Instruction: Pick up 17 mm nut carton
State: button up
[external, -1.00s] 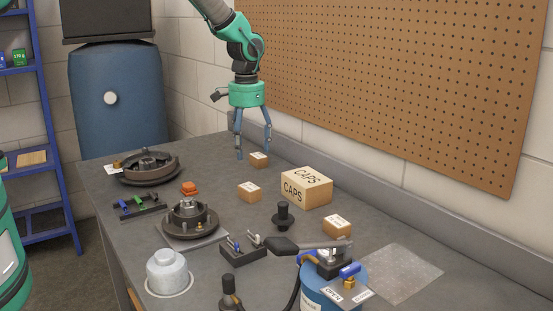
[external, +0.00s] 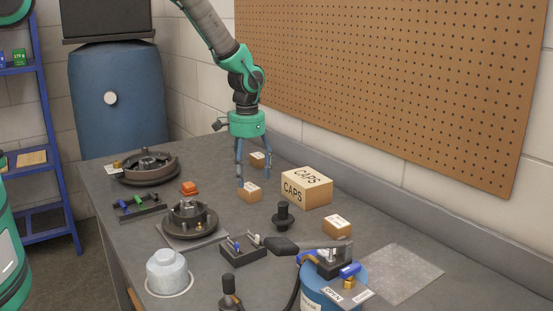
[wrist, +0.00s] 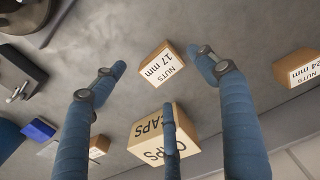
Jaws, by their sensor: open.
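The 17 mm nut carton (external: 249,193) is a small brown box on the grey bench, left of the larger CAPS box (external: 308,188). In the wrist view its white label (wrist: 165,66) reads "NUTS 17 mm". My gripper (external: 253,180) is open and empty, pointing down over the carton. In the wrist view, two blue fingers reach to either side of the carton, and a third (wrist: 170,130) crosses in front of the CAPS box. I cannot tell how far the fingertips are above the bench.
A 24 mm nut carton (wrist: 306,68) stands farther back, near the wall. Another small carton (external: 337,226) lies in front of the CAPS box. A black knob-like part (external: 283,215) and a round flanged part (external: 189,218) stand nearby. A pegboard wall (external: 400,80) bounds the right.

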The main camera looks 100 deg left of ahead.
aim_at(250, 187)
jog(key=shift+f, duration=0.1)
jog(key=shift+a+f, duration=0.1)
jog(key=shift+f, duration=2.4)
jog(key=c, duration=1.7)
jog(key=shift+o, duration=0.2)
jog(key=shift+r, duration=0.2)
jog(key=shift+r, duration=4.85)
